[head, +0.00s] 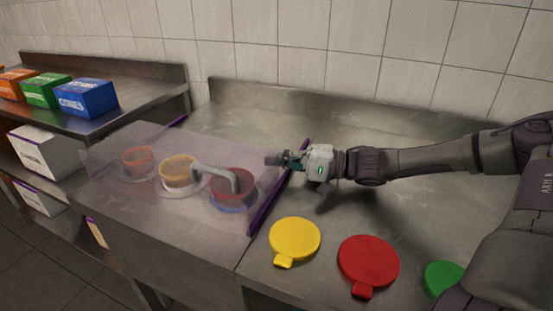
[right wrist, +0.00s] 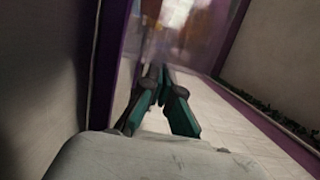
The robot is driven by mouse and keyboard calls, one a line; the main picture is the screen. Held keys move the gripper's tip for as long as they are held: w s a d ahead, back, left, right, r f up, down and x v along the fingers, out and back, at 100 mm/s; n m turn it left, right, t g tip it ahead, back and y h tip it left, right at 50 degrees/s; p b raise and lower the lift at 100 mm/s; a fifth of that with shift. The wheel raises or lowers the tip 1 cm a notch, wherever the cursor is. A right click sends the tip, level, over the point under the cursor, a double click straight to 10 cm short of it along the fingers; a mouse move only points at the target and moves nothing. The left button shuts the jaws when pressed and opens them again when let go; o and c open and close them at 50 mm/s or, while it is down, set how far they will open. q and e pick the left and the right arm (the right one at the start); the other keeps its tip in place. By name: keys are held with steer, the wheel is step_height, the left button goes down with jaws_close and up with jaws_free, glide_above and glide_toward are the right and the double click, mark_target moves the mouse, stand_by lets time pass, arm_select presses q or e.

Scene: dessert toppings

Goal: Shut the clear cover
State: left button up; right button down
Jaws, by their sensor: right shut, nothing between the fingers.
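The clear cover (head: 118,178) is a see-through, slightly violet panel with a grey bent handle (head: 222,172). In the head view it extends over several round topping tubs, which show through it. I cannot tell whether it lies fully flat. My right gripper (head: 272,160) is shut and empty by the cover's right side, near the purple strip (head: 275,192). Whether it touches the cover is unclear. In the right wrist view, its fingers (right wrist: 161,72) meet in front of a blurred see-through surface between purple edges. My left gripper is not in view.
A yellow lid (head: 295,239), a red lid (head: 368,262) and a green lid (head: 442,277) lie on the steel counter at the front right. Orange, green and blue boxes (head: 86,98) stand on a shelf at left. A tiled wall (head: 400,50) bounds the back.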

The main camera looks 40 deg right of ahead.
steer(key=shift+s+a+f, duration=0.15)
steer(key=shift+s+a, duration=0.05)
steer(key=shift+s+d, duration=0.1)
steer(key=shift+v, duration=0.8)
steer(key=v, duration=1)
steer(key=shift+d+r, duration=0.2)
steer(key=shift+d, duration=0.05)
